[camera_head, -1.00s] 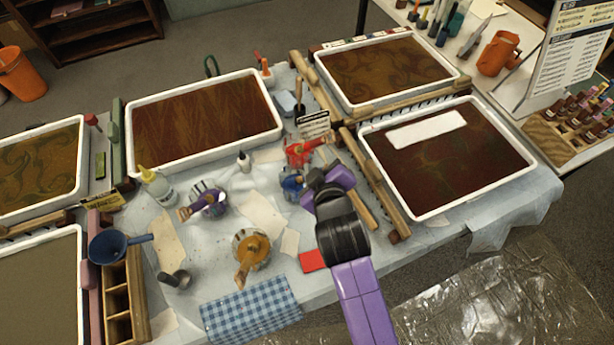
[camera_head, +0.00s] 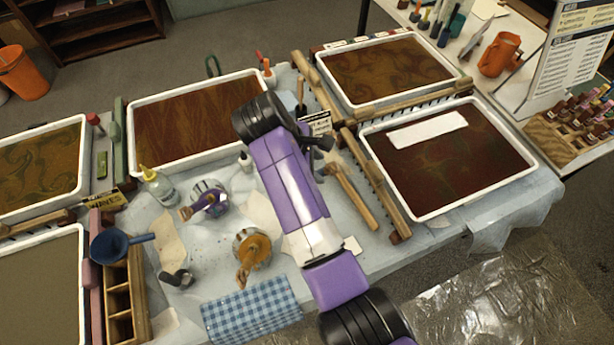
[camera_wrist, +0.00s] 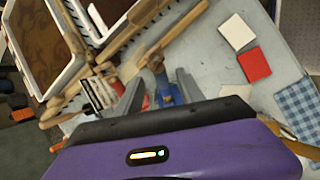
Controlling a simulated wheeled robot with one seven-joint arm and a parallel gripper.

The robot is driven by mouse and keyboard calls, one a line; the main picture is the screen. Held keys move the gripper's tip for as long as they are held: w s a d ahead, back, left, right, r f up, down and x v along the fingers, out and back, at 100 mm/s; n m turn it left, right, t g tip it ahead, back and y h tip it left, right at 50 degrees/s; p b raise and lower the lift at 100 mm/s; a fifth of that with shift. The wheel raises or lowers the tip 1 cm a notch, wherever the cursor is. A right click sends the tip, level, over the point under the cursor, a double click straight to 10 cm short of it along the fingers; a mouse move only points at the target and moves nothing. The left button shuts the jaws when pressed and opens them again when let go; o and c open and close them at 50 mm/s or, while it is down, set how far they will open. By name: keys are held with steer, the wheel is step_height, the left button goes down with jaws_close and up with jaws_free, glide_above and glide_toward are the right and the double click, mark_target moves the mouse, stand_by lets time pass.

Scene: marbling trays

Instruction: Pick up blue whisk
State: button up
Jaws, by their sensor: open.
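The blue whisk (camera_wrist: 168,92) shows only in part in the wrist view, as a blue patch between the fingers of my gripper (camera_wrist: 160,85). Its handle cannot be told clearly from the wooden sticks beyond it. My gripper is open, with one finger on each side of the blue part; I cannot tell whether they touch it. In the head view my purple arm covers the whisk, and my fingertips are hidden.
Marbling trays (camera_head: 440,213) surround the work area. Wooden rakes (camera_head: 375,190) lie right of my arm. A red card (camera_wrist: 254,65) lies flat.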

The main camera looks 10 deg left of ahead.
mark_target(321, 171)
steer(key=shift+p+x, duration=0.35)
steer(key=shift+x, duration=2.35)
steer(key=shift+a, duration=0.1)
jaws_close()
